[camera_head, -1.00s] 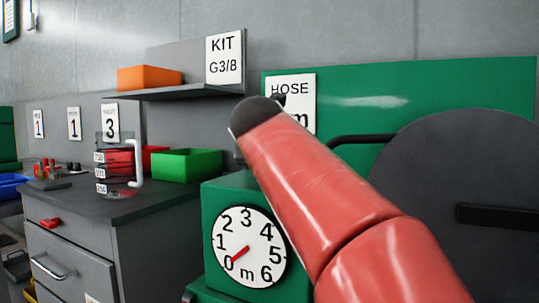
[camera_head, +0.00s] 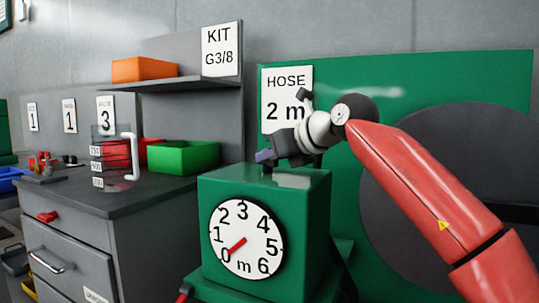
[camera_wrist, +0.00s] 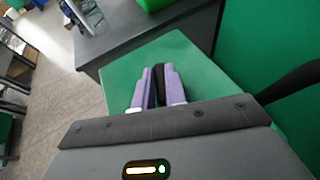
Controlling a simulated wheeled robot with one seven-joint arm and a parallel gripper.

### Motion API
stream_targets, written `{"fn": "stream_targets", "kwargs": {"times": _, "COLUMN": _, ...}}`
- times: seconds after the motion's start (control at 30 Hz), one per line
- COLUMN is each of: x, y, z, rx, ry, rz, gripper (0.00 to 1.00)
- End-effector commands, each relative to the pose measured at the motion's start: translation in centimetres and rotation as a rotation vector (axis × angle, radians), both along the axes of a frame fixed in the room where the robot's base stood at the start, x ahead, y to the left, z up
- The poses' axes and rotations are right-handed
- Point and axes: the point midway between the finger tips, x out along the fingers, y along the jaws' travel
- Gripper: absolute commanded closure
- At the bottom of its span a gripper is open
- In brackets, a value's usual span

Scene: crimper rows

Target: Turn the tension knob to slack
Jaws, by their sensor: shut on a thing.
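The green metering box (camera_head: 312,205) stands in the middle of the head view. My gripper (camera_head: 266,157) is low over its top, pointing left. In the wrist view its purple fingers (camera_wrist: 159,88) are shut on a narrow black piece, which looks like the tension knob (camera_wrist: 160,84). The fingers hide most of the knob, and no slack marking is readable. The white dial (camera_head: 243,240) on the box front runs from 0 to 6 m. Its red pointer (camera_head: 237,245) points lower left, close to 0.
A green panel with a "HOSE 2 m" sign (camera_head: 287,99) and a large dark reel disc (camera_head: 420,215) stand behind my arm. At left, a grey cabinet (camera_head: 70,245) carries a green bin (camera_head: 184,157) and a clear jug (camera_head: 110,153). An orange bin (camera_head: 144,69) sits on the shelf.

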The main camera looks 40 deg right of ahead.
Motion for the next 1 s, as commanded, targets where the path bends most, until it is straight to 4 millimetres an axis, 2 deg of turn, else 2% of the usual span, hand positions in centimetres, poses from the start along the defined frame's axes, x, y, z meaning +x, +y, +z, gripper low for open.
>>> {"fn": "stream_targets", "kwargs": {"times": 0.3, "x": -0.05, "y": -0.17, "z": 0.09, "rx": 0.0, "ry": -0.002, "rz": 0.094, "gripper": 1.0}}
{"fn": "stream_targets", "kwargs": {"times": 0.77, "x": -0.08, "y": -0.17, "z": 0.1, "rx": -0.001, "ry": -0.001, "rz": 0.105, "gripper": 1.0}}
{"fn": "stream_targets", "kwargs": {"times": 0.8, "x": -0.08, "y": -0.17, "z": 0.11, "rx": -0.001, "ry": -0.001, "rz": 0.105, "gripper": 0.85}}
{"fn": "stream_targets", "kwargs": {"times": 0.93, "x": -0.07, "y": -0.15, "z": 0.1, "rx": -0.001, "ry": -0.001, "rz": 0.105, "gripper": 0.68}}
{"fn": "stream_targets", "kwargs": {"times": 1.0, "x": -0.07, "y": -0.13, "z": 0.08, "rx": -0.001, "ry": -0.001, "rz": 0.105, "gripper": 0.65}}
